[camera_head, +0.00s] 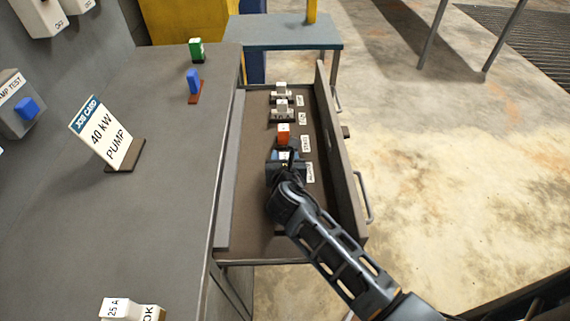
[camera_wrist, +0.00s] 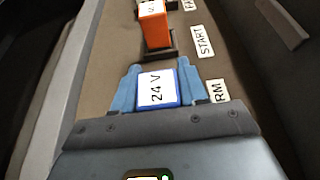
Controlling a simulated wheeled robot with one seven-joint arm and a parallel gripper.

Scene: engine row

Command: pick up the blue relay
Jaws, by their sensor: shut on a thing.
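A blue relay (camera_wrist: 157,90) with a white "24 V" label sits between the two blue fingers of my gripper (camera_wrist: 158,84) in the wrist view. The fingers are shut on its sides. In the head view my gripper (camera_head: 286,160) is down inside the open drawer (camera_head: 240,180), and hides most of the relay. Whether the relay still touches its holder cannot be told.
An orange relay (camera_head: 284,130) stands just beyond in the drawer, also in the wrist view (camera_wrist: 154,24). Grey-white relays (camera_head: 281,105) stand farther back.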

